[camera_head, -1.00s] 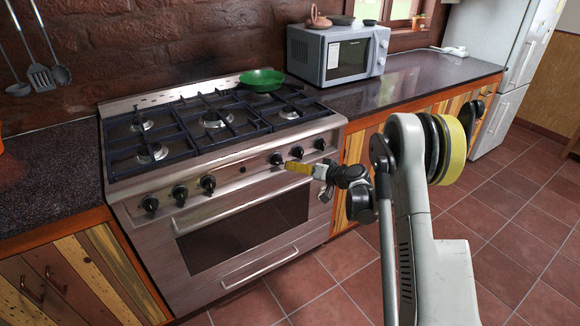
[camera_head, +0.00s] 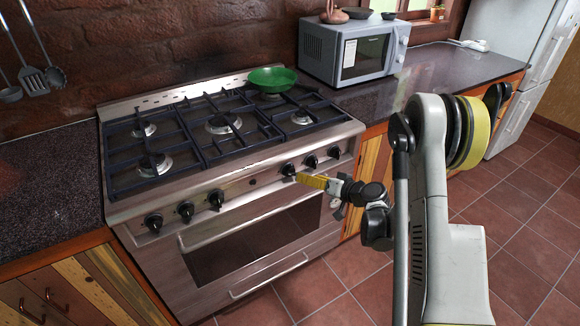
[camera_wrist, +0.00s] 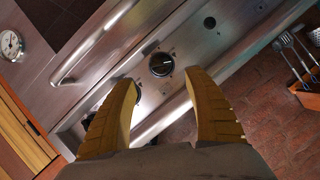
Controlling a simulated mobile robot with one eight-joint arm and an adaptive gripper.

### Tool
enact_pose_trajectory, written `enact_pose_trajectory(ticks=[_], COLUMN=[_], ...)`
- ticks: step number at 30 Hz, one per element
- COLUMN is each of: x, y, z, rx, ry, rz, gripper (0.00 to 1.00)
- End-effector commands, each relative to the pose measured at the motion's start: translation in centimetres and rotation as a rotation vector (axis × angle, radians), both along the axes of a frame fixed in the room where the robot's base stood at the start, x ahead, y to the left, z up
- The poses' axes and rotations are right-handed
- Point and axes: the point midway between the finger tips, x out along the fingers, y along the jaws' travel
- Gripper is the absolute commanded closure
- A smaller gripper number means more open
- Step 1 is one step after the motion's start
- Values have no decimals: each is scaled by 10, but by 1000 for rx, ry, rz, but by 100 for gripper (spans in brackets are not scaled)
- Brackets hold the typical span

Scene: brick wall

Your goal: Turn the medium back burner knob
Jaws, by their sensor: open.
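The stove (camera_head: 225,207) has a row of black knobs on its front panel, three on the left and three on the right. My gripper (camera_head: 302,179), with yellow fingers, is at the innermost knob of the right group (camera_head: 289,169). In the wrist view, my gripper (camera_wrist: 166,85) is open, and that knob (camera_wrist: 160,65) lies just beyond and between the fingertips, with nothing held. Another knob is partly hidden behind the left finger. The pictures do not label which knob is the medium back burner's.
A green pan (camera_head: 272,80) sits on the back right burner. A grey microwave (camera_head: 350,50) stands on the right counter. The oven handle (camera_head: 245,224) runs below the panel. Red tile floor (camera_head: 330,285) is open in front.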

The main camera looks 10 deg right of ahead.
Motion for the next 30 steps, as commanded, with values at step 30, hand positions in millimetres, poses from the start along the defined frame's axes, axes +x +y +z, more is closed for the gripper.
enact_pose_trajectory(ticks=[30], x=[78], y=[45], z=[-32], rx=[0], ry=[1], rz=[1], gripper=[78])
